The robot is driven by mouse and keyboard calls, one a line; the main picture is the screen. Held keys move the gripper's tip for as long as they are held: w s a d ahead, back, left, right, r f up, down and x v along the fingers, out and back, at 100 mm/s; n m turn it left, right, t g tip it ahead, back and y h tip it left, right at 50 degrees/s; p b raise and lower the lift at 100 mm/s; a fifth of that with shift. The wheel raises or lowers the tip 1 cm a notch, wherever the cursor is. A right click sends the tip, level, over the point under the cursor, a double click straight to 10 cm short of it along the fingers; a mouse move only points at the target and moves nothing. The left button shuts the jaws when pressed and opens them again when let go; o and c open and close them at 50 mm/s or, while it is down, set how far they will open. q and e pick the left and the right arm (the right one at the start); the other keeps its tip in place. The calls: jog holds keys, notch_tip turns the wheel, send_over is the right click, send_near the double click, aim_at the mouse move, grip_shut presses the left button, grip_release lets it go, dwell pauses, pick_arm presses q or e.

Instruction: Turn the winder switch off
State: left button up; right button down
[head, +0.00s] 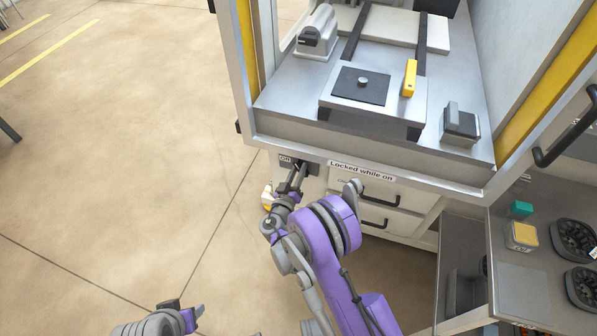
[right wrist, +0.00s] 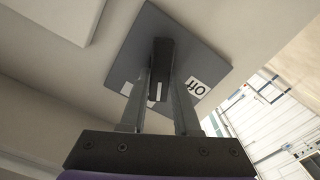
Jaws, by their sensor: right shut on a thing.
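The winder switch is a black lever (right wrist: 160,58) on a dark grey square plate (right wrist: 196,57), seen in the right wrist view. An "Off" label (right wrist: 198,90) is on the plate, to the right of the lever in that view; another pale label is partly hidden behind a finger. My right gripper (right wrist: 160,84) is shut on the lever, one finger on each side. In the head view my right gripper (head: 298,172) reaches the plate (head: 312,168) under the cabinet's front edge, and mostly hides the lever.
A "Locked while on" label (head: 361,171) is right of the plate, above drawers with black handles (head: 380,202). The winder cabinet deck (head: 290,97) overhangs above. A side bench (head: 520,275) with spools (head: 575,240) stands right. Open floor (head: 130,170) lies left.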

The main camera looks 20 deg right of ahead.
jog(key=n, duration=0.2)
jog(key=n+b, duration=0.1)
jog(key=n, duration=0.1)
jog(key=n+b, duration=0.1)
jog(key=n, duration=0.1)
jog(key=shift+w+a+f+n, duration=0.1)
jog(key=shift+a+f+n, duration=0.05)
jog(key=shift+f+n, duration=0.15)
jog(key=n+b, duration=0.2)
jog(key=n, duration=0.3)
jog(key=shift+f+n, duration=0.1)
jog(key=shift+n, duration=0.2)
jog(key=c, duration=0.6)
grip_release()
jog(key=shift+c, duration=0.2)
jog(key=shift+a, duration=0.1)
jog(key=p+v, duration=0.1)
jog(key=v, duration=0.9)
jog(key=shift+s+a, duration=0.2)
jog(key=shift+s, duration=0.15)
